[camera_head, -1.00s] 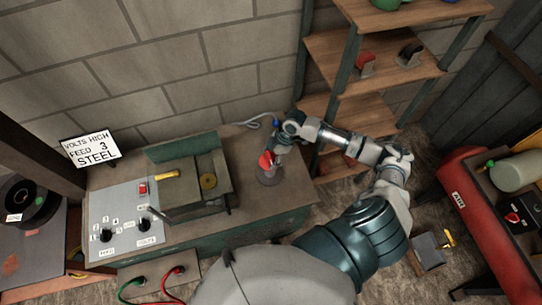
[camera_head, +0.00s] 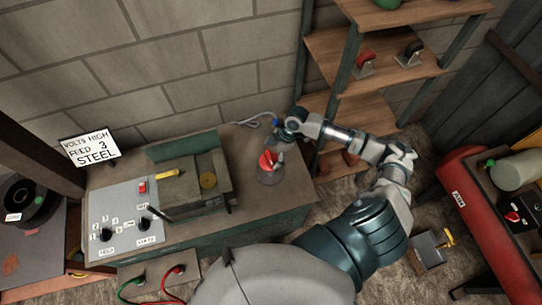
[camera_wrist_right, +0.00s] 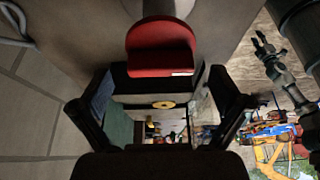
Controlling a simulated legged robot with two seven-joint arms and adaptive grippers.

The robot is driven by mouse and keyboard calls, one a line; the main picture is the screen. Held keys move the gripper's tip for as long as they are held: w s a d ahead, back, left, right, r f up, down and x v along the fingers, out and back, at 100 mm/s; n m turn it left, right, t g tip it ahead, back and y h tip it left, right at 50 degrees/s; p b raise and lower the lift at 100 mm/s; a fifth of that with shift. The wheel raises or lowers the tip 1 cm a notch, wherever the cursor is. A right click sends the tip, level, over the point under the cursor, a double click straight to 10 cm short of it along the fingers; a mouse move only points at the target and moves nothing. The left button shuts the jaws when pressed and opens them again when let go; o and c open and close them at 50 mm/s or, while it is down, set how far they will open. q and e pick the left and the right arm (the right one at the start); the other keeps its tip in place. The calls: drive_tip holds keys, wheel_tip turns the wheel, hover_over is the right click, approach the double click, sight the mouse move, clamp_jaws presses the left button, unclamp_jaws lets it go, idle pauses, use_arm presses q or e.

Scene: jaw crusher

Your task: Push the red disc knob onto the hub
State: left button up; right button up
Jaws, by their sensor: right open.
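The red disc knob (camera_head: 266,161) sits at a grey round base (camera_head: 270,177) on the right part of the bench; whether it is fully seated on the hub cannot be told. My right gripper (camera_head: 284,138) is just above and right of the knob, apart from it in the head view. In the right wrist view the knob (camera_wrist_right: 160,48) shows its red rounded face beyond the open, empty fingers (camera_wrist_right: 160,88). The hub behind the knob is mostly hidden there. My left gripper is not in view.
The jaw crusher (camera_head: 192,190) and a grey control panel (camera_head: 123,220) stand left of the knob on the bench. Wooden shelves (camera_head: 325,50) rise at the right behind my arm. A red air tank (camera_head: 480,210) stands farther right. A grey cable (camera_head: 258,121) lies at the bench's back.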

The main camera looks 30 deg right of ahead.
drive_tip(key=w+v, duration=0.1)
drive_tip(key=v, duration=0.9)
drive_tip(key=shift+s, duration=0.45)
drive_tip(key=shift+s+d, duration=0.1)
